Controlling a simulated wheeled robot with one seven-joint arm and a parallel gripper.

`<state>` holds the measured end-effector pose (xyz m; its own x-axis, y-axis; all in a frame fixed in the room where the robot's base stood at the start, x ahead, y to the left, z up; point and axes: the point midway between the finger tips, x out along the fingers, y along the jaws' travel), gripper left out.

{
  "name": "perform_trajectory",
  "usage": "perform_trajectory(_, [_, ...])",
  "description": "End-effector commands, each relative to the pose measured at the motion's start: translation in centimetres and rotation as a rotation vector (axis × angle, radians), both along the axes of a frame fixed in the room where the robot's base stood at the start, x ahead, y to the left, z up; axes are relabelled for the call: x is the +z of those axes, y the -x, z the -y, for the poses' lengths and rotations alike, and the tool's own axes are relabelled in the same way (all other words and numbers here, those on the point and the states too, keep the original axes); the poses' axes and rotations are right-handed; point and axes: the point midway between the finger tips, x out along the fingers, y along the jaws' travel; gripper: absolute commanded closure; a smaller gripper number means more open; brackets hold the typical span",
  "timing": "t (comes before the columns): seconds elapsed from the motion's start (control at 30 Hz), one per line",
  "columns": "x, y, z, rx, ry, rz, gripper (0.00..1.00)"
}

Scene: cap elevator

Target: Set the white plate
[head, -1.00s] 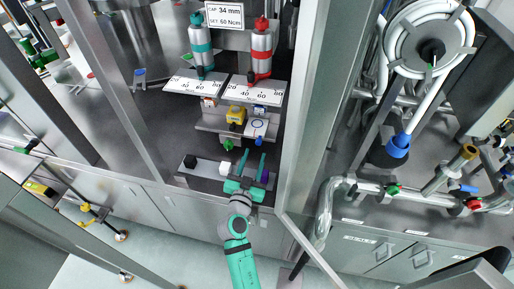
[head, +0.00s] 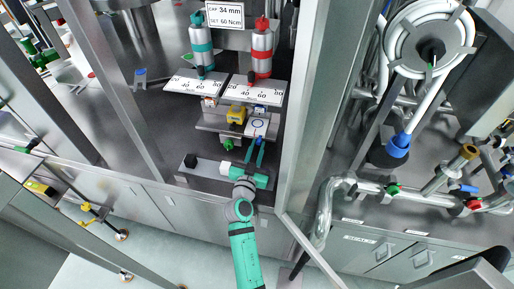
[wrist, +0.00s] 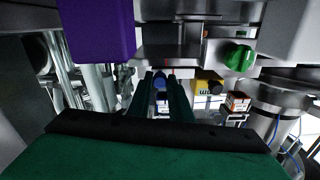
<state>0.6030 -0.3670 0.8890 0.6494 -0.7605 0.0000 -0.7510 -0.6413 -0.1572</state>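The white plate (head: 258,127), a small pale plate with a blue ring on it, stands on the grey shelf right of a yellow block. A small blue knob sits at its lower front edge; the knob also shows in the wrist view (wrist: 160,82). My gripper (head: 256,142) reaches up from below to just in front of the plate. In the wrist view its two dark fingers (wrist: 161,88) run parallel with a narrow gap, and the blue knob shows between their tips. Whether they touch the knob cannot be told. The plate's face is not clear in the wrist view.
A yellow block (head: 236,114) and a green knob (head: 228,144) are close on the left. A purple block (wrist: 97,28) is near my gripper. A metal post (head: 305,110) rises on the right.

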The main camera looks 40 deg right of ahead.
Motion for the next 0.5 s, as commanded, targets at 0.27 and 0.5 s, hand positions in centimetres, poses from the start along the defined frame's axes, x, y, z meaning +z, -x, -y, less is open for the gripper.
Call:
perform_trajectory(0.27, [-0.01,1.00,0.80,0.000,0.000,0.000,1.00])
perform_trajectory(0.5, [-0.02,0.95,0.77,0.000,0.000,0.000,0.63])
